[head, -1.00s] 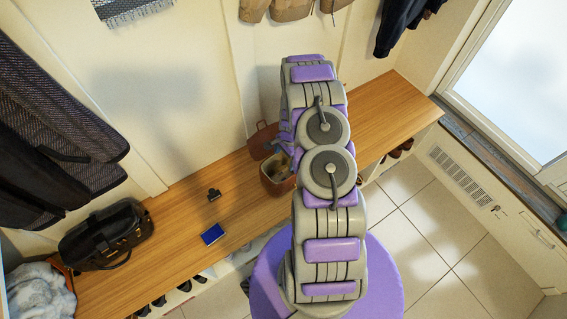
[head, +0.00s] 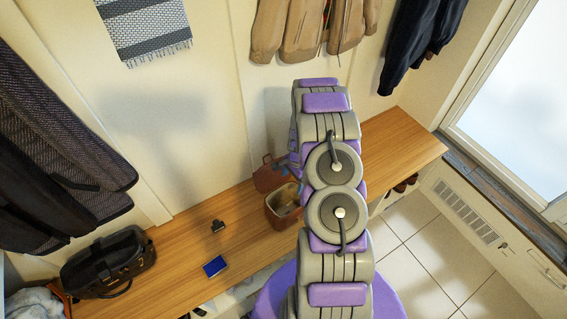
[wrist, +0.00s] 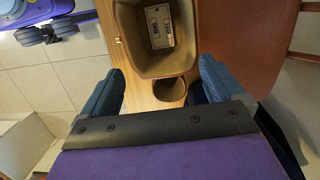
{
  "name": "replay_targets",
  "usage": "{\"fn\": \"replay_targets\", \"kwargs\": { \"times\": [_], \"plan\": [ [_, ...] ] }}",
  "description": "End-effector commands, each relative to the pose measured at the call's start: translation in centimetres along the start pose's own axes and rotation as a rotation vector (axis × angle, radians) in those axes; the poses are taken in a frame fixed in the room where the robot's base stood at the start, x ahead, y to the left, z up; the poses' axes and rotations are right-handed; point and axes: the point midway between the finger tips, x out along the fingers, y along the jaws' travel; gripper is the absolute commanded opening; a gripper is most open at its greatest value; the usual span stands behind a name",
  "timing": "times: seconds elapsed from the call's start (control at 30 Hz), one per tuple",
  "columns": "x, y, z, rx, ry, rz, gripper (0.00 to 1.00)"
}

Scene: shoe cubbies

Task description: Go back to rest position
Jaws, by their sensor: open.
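My gripper (wrist: 163,88) is open in the wrist view, with its two blue-grey fingers apart and nothing between them that I can see held. Just beyond the fingers is an open brown box (wrist: 188,55) with a pale item showing two dark marks (wrist: 159,26) inside. In the head view the brown box (head: 284,212) stands on the wooden bench (head: 185,235), left of my arm. My arm is raised and bent in front of the bench, and it hides most of the gripper there.
A dark bag (head: 108,262), a small dark object (head: 217,226) and a blue box-like item (head: 215,267) sit on the bench. Coats (head: 60,150) hang at left and brown garments (head: 310,25) at the back. Tiled floor (head: 425,255) is free at right.

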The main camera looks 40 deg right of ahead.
Motion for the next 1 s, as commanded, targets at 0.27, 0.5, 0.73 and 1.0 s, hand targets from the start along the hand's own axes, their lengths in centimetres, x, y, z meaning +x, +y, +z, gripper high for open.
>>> {"fn": "replay_targets", "kwargs": {
  "times": [0.27, 0.5, 0.73, 1.0],
  "plan": [
    [-0.3, -0.1, 0.2, -0.008, 0.0, 0.0, 0.95],
    [-5.7, -0.9, 3.5, -0.148, 0.004, 0.006, 0.95],
    [-13.3, -0.4, 9.0, -0.361, 0.0, 0.029, 0.95],
    [-20.8, 2.5, 15.5, -0.608, -0.006, 0.061, 0.95]
  ]
}}
